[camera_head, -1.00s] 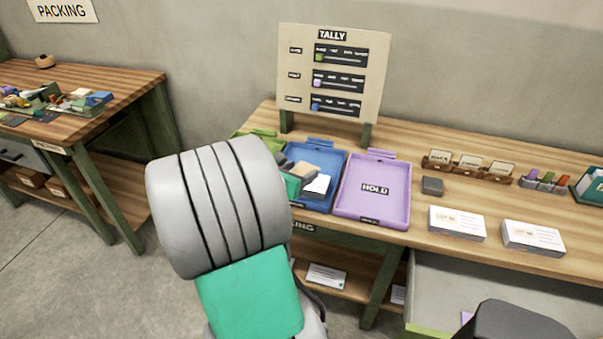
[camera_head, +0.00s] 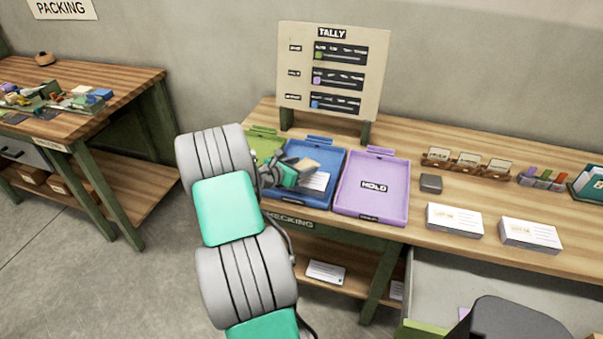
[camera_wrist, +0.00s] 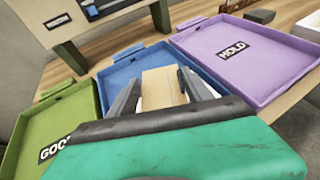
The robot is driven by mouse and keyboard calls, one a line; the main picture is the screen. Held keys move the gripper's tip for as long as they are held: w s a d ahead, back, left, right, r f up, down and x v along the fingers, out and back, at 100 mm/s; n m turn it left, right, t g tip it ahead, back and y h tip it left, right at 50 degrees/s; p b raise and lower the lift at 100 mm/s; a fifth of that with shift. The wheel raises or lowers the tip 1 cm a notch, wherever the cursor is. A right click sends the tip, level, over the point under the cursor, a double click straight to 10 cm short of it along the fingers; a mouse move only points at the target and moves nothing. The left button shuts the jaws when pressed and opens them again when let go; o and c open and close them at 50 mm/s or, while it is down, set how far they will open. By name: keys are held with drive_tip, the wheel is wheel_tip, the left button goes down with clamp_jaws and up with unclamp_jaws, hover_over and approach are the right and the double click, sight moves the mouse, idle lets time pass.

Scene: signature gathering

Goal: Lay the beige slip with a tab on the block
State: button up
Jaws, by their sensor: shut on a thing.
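My gripper (camera_head: 298,170) is over the blue tray (camera_head: 331,157), shut on a beige slip (camera_head: 306,163). In the wrist view the beige slip (camera_wrist: 161,88) stands between the two dark fingers of my gripper (camera_wrist: 163,94), with the blue tray (camera_wrist: 128,68) behind it. Its tab cannot be made out, as its near end is hidden by the hand. A white card (camera_head: 316,181) lies in the blue tray below. A small dark grey block (camera_head: 431,184) rests on the table right of the purple tray; I cannot tell if it is the task's block.
The purple HOLD tray (camera_head: 374,207) looks empty. A green tray (camera_head: 262,143) is partly behind my arm. A tally board (camera_head: 331,68) stands behind the trays. White card stacks (camera_head: 455,221), card holders (camera_head: 467,163) and an open drawer (camera_head: 470,285) are to the right.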

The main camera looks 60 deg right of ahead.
wheel_tip(320, 180, down, 3)
drive_tip(key=o, duration=1.3)
drive_tip(key=shift+f, duration=0.1)
